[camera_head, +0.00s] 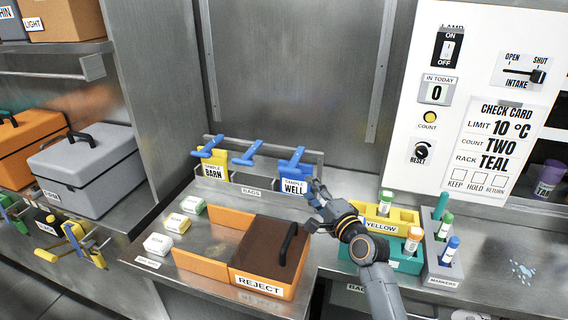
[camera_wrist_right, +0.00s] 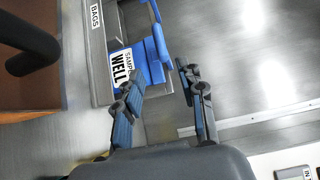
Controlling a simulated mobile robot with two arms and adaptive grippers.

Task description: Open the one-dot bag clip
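Three blue bag clips stand along the bag rack (camera_head: 251,192): a left clip (camera_head: 208,146) over the yellow BARN bag (camera_head: 215,160), a middle clip (camera_head: 247,153), and a right clip (camera_head: 294,161) over the blue WELL bag (camera_head: 291,185). I cannot make out dots on any clip. My right gripper (camera_head: 314,190) is at the right end of the rack, by the WELL bag. In the right wrist view the gripper (camera_wrist_right: 156,78) is open, with the right clip (camera_wrist_right: 157,46) ahead around its fingertips; I cannot tell whether they touch. My left gripper is out of view.
The orange REJECT box (camera_head: 262,289) with a dark lid stands in front of the rack. Right of my wrist are a yellow tray (camera_head: 403,214), a teal rack (camera_head: 405,264) and a marker holder (camera_head: 437,268). The metal wall is close behind the bag rack.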

